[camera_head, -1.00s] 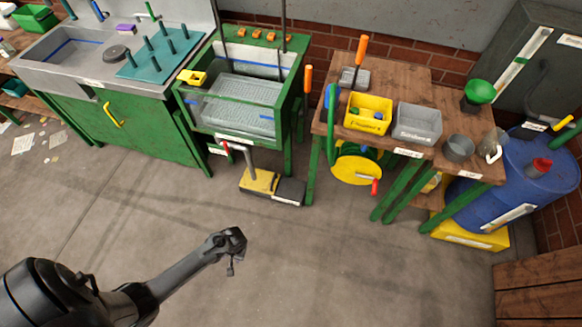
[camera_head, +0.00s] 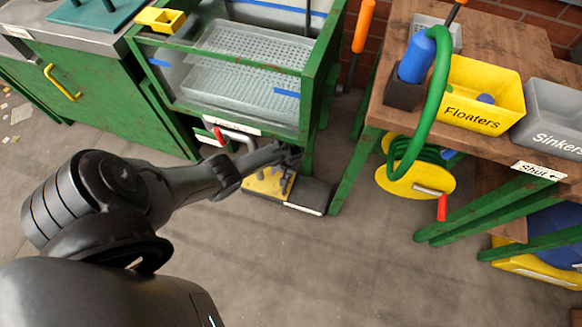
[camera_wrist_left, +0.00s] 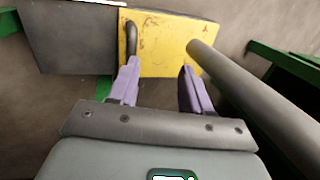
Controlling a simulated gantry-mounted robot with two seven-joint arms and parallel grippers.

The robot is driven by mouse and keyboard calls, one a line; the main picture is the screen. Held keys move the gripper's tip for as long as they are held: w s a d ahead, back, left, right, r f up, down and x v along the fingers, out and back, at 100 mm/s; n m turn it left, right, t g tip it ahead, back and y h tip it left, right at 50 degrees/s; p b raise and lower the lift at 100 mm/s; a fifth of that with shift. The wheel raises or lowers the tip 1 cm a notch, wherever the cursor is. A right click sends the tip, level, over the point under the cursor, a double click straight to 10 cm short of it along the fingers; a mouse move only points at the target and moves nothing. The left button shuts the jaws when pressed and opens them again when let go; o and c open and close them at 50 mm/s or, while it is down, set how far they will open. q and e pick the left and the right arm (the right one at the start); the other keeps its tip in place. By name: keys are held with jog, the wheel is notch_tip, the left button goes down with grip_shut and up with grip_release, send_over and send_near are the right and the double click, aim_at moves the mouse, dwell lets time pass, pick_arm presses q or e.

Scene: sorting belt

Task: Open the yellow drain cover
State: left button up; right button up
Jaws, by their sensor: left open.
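The yellow drain cover (camera_head: 258,184) lies at floor level below the glass-fronted tank, beside a dark slab (camera_head: 308,194). In the left wrist view the cover (camera_wrist_left: 165,52) is a scuffed yellow plate with a dark handle (camera_wrist_left: 131,38) near its left edge. My left gripper (camera_head: 287,158) is over the cover and partly hides it in the head view. In the wrist view its purple fingers (camera_wrist_left: 158,80) are open with nothing between them. The left finger points towards the handle; I cannot tell whether they touch. My right gripper is not in view.
A grey drain pipe (camera_wrist_left: 250,92) runs close beside the right finger. The tank (camera_head: 235,75) on its green frame overhangs the cover. A table leg (camera_head: 355,170) and a yellow hose reel (camera_head: 408,185) stand to the right. The floor in front is clear.

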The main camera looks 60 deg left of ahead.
aim_at(288, 181)
pick_arm(q)
jog(key=shift+t, duration=0.5)
jog(key=w+f+b, duration=0.1)
jog(key=f+b, duration=0.3)
jog(key=w+f+b, duration=0.1)
jog(key=f+b, duration=0.3)
jog(key=w+f+b, duration=0.2)
jog(key=f+b, duration=0.2)
jog(key=shift+a+f+b, duration=0.2)
jog(key=shift+a+b, duration=0.1)
jog(key=shift+a, duration=0.05)
jog(key=shift+s+f+b, duration=0.15)
jog(key=shift+f+b, duration=0.2)
jog(key=shift+f, duration=0.05)
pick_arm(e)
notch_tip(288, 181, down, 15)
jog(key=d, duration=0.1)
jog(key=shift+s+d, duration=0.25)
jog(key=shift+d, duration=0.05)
pick_arm(q)
jog(key=shift+c, duration=0.4)
grip_shut()
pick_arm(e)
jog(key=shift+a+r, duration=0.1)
